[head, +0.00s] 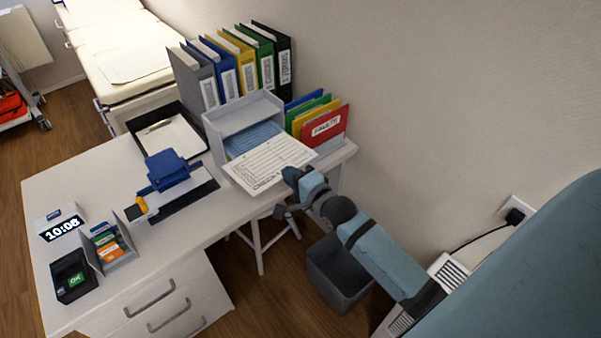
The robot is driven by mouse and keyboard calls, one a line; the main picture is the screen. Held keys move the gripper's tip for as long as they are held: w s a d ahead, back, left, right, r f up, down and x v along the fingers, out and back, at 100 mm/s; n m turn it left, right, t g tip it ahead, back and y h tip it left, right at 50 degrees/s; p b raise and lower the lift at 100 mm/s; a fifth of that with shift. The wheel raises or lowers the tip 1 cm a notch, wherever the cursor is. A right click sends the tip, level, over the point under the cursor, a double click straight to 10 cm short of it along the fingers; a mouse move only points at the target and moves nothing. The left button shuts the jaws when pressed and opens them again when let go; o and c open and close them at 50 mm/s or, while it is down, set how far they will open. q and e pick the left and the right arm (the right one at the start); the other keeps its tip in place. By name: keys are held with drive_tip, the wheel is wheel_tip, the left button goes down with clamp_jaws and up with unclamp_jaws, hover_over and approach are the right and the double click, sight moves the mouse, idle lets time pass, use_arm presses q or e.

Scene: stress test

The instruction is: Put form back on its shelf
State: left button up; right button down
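The form (270,164) is a white printed sheet with a ruled table. It lies partly in the opening of the grey shelf unit (213,129) on the desk, and its near part sticks out past the front. A blue sheet (252,138) shows behind it inside the shelf. My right gripper (287,193) is at the form's near right edge, with its dark fingers spread apart. One finger is close to the edge; I cannot tell whether it touches. My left gripper is not in view.
Binders (233,72) stand behind the shelf, and coloured folders (322,124) stand right of it. A black tray (193,154), blue punch (167,172), clock (62,227) and card holder (108,247) occupy the desk (80,170). A grey bin (338,272) stands below my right arm.

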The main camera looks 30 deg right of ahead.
drive_tip(key=shift+w+d+f+m+t+b, duration=0.1)
drive_tip(key=shift+w+d+f+t+b, duration=0.4)
drive_tip(key=shift+w+d, duration=0.55)
drive_tip(key=shift+w+d+f+m+t+b, duration=0.1)
drive_tip(key=shift+w+d+f+t+b, duration=0.15)
drive_tip(key=shift+w+d+f+b, duration=0.55)
drive_tip(key=shift+w+d+f+m+t+b, duration=0.1)
drive_tip(key=shift+w+d+f+t+b, duration=0.35)
drive_tip(key=shift+w+d, duration=0.8)
drive_tip(key=shift+s+d+f, duration=0.15)
